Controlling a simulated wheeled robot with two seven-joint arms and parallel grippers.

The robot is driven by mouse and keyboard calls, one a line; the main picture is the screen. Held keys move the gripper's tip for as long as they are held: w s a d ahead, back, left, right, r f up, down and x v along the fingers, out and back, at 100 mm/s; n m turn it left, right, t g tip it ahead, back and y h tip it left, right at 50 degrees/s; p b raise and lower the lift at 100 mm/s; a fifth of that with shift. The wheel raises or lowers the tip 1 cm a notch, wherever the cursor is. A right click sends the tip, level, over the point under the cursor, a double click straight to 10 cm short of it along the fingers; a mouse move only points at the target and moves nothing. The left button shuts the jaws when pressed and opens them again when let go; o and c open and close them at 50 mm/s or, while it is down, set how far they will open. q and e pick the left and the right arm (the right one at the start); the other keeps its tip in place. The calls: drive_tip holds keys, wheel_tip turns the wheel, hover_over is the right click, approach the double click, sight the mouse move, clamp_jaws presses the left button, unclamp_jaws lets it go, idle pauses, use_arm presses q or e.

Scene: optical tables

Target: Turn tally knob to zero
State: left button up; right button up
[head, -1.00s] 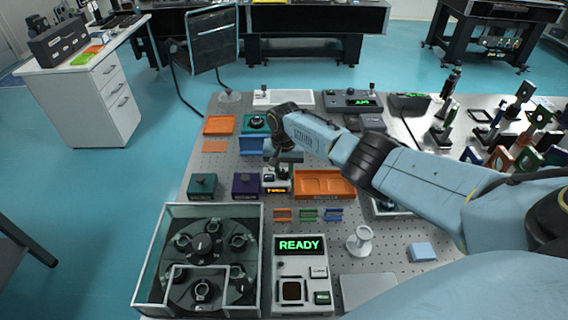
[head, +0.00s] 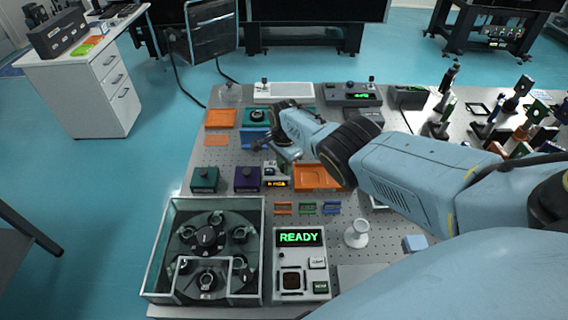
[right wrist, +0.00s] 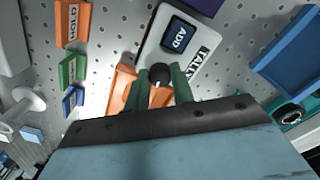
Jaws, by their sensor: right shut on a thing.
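The tally box (head: 276,175) is a small white unit with a small lit orange display, near the middle of the pegboard table in the head view. In the right wrist view the tally box (right wrist: 200,64) shows its TALLY lettering and a dark blue ADD button (right wrist: 179,35). Its round black knob (right wrist: 160,73) sits between the green fingers of my right gripper (right wrist: 160,82). That gripper is shut on the knob. In the head view my right wrist hides part of the box, and the display text is too small to read surely. My left gripper is not in view.
An orange tray (head: 318,178) stands right beside the tally box. A green box (head: 204,179) and a purple box (head: 247,179) stand to its left. Small coloured holders (head: 308,208), a READY panel (head: 299,238) and a glass-walled carousel (head: 155,247) lie nearer.

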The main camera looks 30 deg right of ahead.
drive_tip(key=shift+w+d+m, duration=0.1)
drive_tip(key=shift+m, duration=0.4)
drive_tip(key=o, duration=0.7)
drive_tip(key=shift+r, duration=0.15)
drive_tip(key=shift+r+p, duration=0.35)
drive_tip(key=shift+p, duration=0.1)
wheel_tip(320, 180, up, 5)
drive_tip(key=p, duration=0.4)
drive_tip(key=shift+r, duration=0.15)
wheel_tip(320, 180, up, 7)
drive_tip(key=p, duration=0.2)
